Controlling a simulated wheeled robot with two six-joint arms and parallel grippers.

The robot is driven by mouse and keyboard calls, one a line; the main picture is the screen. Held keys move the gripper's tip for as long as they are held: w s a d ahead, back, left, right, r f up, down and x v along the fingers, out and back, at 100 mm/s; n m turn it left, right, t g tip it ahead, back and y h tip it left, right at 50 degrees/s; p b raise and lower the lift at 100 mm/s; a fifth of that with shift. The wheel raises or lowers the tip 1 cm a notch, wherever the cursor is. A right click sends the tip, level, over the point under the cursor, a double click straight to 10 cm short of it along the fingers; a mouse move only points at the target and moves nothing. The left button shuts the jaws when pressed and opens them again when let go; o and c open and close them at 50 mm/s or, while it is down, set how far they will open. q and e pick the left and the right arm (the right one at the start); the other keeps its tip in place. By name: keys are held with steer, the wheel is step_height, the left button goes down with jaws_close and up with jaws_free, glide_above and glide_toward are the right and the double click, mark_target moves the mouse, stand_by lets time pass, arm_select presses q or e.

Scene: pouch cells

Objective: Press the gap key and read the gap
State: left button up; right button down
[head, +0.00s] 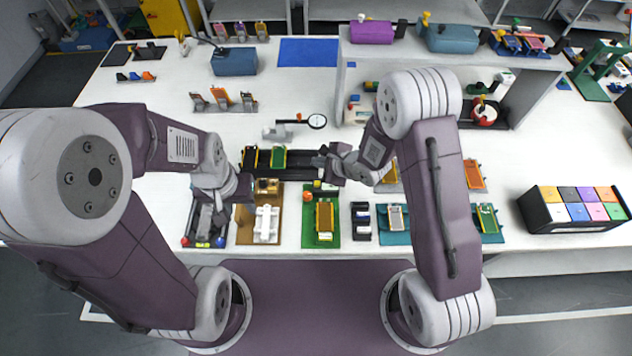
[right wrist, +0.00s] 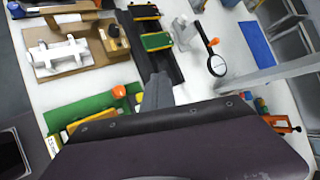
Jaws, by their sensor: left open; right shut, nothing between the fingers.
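No part labelled as a gap key or gap readout is legible. A round white dial (head: 317,121) on a grey stand lies behind the black rail; it also shows in the right wrist view (right wrist: 217,66), its reading too small to tell. My left gripper (head: 241,188) is open near the rail's left end, fingertips partly unclear.
The black rail (head: 295,173) carries green cells (head: 278,158). A brown board with a white fixture (head: 267,222) lies front left. A box with coloured tiles (head: 570,225) stands right. A grey shelf (head: 530,90) rises behind my right arm. Table around the dial is fairly clear.

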steer(key=b, duration=0.8)
glide_above(319, 184)
step_height(319, 184, down, 7)
steer(key=shift+s+r, duration=0.1)
steer(key=shift+f+b, duration=0.35)
steer(key=shift+f, duration=0.55)
stand_by(0.6)
steer(key=shift+f, duration=0.45)
